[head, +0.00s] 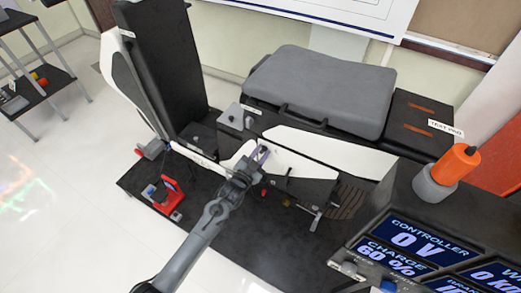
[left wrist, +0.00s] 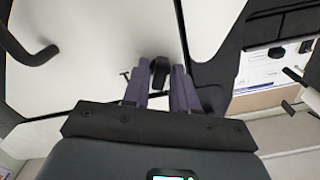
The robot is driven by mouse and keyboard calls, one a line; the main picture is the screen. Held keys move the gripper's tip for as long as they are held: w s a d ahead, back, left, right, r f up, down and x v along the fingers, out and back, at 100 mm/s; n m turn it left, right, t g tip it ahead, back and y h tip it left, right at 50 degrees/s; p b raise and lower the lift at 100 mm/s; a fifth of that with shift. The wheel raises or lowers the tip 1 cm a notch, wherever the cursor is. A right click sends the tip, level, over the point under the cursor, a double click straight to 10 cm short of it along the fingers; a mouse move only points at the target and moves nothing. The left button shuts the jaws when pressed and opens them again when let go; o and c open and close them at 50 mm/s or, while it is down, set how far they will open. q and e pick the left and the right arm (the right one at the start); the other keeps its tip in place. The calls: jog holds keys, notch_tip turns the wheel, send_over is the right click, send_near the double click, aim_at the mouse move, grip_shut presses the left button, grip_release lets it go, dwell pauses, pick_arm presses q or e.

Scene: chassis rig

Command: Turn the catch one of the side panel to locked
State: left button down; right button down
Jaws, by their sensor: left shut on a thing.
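The side panel (head: 310,152) is a white and black plate on the chassis below the grey seat. Its white face also fills much of the left wrist view (left wrist: 95,45). Catch one (left wrist: 160,70) is a small dark knob on that white face, with a small black mark beside it on the left. My left gripper (head: 262,153) reaches the panel's left part. In the left wrist view its two purple fingers (left wrist: 160,88) are shut on the catch, one on each side. The fingers hide part of the catch. My right gripper is in neither view.
A grey seat cushion (head: 320,88) lies behind the panel. A console with screens (head: 405,240) and an orange-topped cylinder (head: 454,165) stands at the right. A red part (head: 170,196) lies on the black base (head: 255,240) at the left. A curved black handle (left wrist: 32,50) sticks out in the left wrist view.

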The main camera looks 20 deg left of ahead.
pick_arm(q)
jog(key=n+p, duration=0.2)
jog(key=n, duration=0.3)
dwell(0.5)
jog(key=c, duration=1.1)
grip_release()
jog(key=shift+s, duration=0.1)
jog(key=shift+s+a+p, duration=0.15)
jog(key=shift+s+p, duration=0.25)
jog(key=shift+s, duration=0.2)
jog(key=s, duration=0.3)
jog(key=s+a+p, duration=0.1)
jog(key=s, duration=0.2)
jog(key=s+p, duration=0.1)
jog(key=s, duration=0.2)
jog(key=shift+s+a, duration=0.15)
jog(key=shift+a, duration=0.05)
